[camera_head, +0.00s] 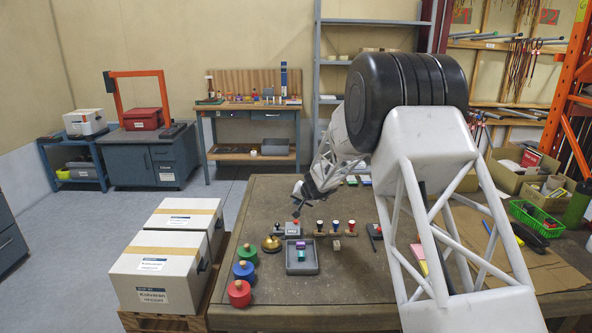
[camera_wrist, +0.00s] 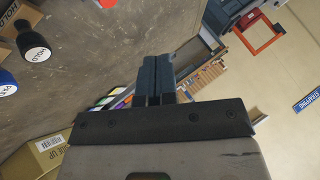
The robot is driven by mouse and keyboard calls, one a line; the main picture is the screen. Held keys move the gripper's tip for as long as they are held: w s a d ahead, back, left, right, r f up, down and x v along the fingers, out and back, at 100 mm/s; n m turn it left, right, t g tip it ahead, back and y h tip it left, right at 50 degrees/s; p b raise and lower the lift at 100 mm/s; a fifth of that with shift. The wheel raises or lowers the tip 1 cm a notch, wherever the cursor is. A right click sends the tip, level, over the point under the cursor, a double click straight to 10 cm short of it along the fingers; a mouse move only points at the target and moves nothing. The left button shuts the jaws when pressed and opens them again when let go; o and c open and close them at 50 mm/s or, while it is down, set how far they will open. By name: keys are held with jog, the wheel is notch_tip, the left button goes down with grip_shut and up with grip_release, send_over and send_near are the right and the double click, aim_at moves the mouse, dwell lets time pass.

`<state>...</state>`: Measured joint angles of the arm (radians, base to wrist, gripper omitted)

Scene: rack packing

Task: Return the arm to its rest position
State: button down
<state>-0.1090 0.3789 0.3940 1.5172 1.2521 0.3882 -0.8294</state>
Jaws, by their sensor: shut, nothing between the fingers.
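My gripper (camera_head: 297,194) hangs above the far left part of the brown workbench (camera_head: 340,286), at the end of my white arm. In the wrist view my gripper (camera_wrist: 156,62) shows its dark fingers close together, shut and empty. My arm hides part of the bench's middle and right side.
A stamp rack (camera_head: 336,234), a grey tray (camera_head: 301,262), a brass bell (camera_head: 271,244) and red, blue and green round weights (camera_head: 239,293) stand on the bench. Boxes (camera_head: 155,272) stand at left on a pallet. A green basket (camera_head: 537,218) is at right.

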jog(key=s+d+r+n+g, duration=0.1)
jog(key=s+d+r, duration=0.2)
jog(key=s+r, duration=0.6)
jog(key=s+d+r+g, duration=0.15)
jog(key=s+r, duration=0.35)
jog(key=s, duration=0.8)
jog(key=s+d+r+n, duration=0.1)
jog(key=s+d+r, duration=0.2)
jog(key=s+r, duration=0.6)
jog(key=s+d+f+h, duration=0.1)
jog(key=s+d+h, duration=0.1)
jog(key=s, duration=1.1)
jog(key=s+d+f+g+h, duration=0.1)
jog(key=s+d, duration=0.3)
jog(key=s, duration=0.9)
jog(key=s+d+f+g+h, duration=0.1)
jog(key=s+d, duration=0.3)
jog(key=s, duration=0.9)
jog(key=shift+f+h, duration=0.4)
jog(key=shift+h, duration=0.4)
jog(key=shift+d, duration=0.1)
